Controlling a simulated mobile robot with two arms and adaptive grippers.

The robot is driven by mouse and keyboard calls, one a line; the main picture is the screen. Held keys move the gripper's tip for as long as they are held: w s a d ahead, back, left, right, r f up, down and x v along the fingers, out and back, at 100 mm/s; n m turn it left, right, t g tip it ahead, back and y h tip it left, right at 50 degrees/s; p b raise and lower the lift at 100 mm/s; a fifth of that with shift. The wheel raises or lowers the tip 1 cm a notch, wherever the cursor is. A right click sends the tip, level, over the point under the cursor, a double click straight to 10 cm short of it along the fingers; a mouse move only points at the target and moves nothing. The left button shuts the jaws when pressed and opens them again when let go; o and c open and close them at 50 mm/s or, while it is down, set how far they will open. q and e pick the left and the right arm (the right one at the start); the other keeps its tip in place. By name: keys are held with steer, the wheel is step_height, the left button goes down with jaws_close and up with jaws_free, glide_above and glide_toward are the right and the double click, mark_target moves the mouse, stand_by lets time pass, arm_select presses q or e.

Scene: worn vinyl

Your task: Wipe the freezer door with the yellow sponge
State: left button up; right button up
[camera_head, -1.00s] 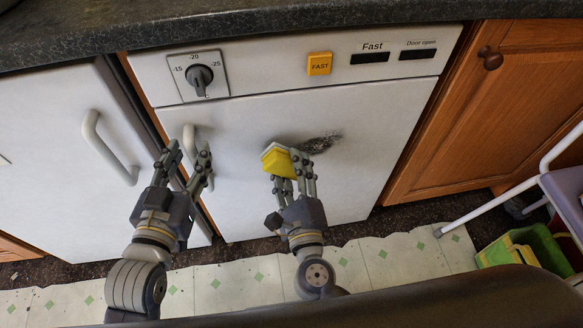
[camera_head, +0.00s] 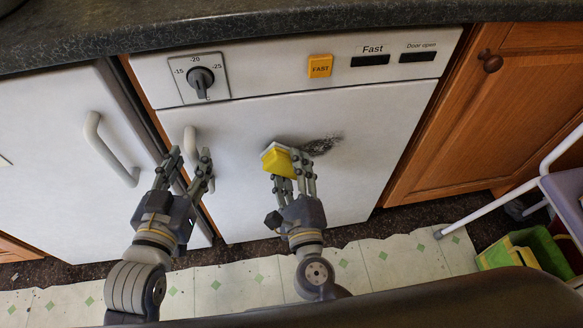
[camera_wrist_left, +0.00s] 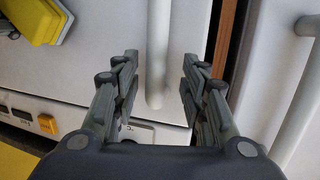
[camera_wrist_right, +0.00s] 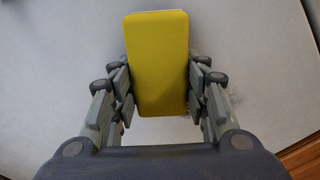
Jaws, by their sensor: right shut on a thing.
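The white freezer door (camera_head: 250,205) is closed below a control panel. A dark smudge (camera_head: 322,145) marks its upper middle. My right gripper (camera_head: 293,183) is shut on the yellow sponge (camera_head: 279,161), just left of and below the smudge. The sponge fills the space between the fingers in the right wrist view (camera_wrist_right: 157,62). Its pale far side faces the door; I cannot tell whether it touches. My left gripper (camera_head: 189,165) is open at the freezer door's handle (camera_head: 190,140). In the left wrist view the handle (camera_wrist_left: 157,60) stands between the open fingers (camera_wrist_left: 158,85), apart from both.
A dial (camera_head: 200,78) and a yellow FAST button (camera_head: 320,66) are on the panel. A second white door with a handle (camera_head: 110,150) is at left, a wooden cabinet (camera_head: 490,115) at right. A green and yellow bin (camera_head: 525,252) and a white-legged stool (camera_head: 485,210) stand at lower right.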

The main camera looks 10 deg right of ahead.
mark_target(336, 145)
arm_select(q)
steer(key=shift+s+a+f+g, duration=0.15)
steer(key=shift+f+g, duration=0.15)
steer(key=shift+f, duration=0.2)
steer(key=shift+s+a+f+g, duration=0.15)
steer(key=shift+f+g, duration=0.15)
steer(key=shift+f, duration=0.15)
arm_select(e)
steer(key=shift+w, duration=0.6)
stand_by(0.4)
arm_select(q)
steer(key=shift+d, duration=0.1)
arm_select(e)
steer(key=shift+d, duration=0.1)
steer(key=shift+d+p, duration=0.45)
steer(key=shift+d, duration=0.15)
arm_select(q)
steer(key=shift+s+a+f+g+y+p, duration=0.1)
steer(key=shift+s+a+f+g+y, duration=0.15)
steer(key=shift+s+f+g, duration=0.4)
steer(key=shift+s+a+f+g+y+p, duration=0.1)
steer(key=shift+s+a+f+g+y, duration=0.15)
steer(key=shift+f, duration=0.7)
steer(key=shift+s+a+f+g+y+p, duration=0.1)
steer(key=shift+s+a+f+g+y, duration=0.1)
steer(key=shift+s+f+g, duration=0.45)
arm_select(e)
steer(key=shift+w+d, duration=0.1)
steer(key=shift+d, duration=2.05)
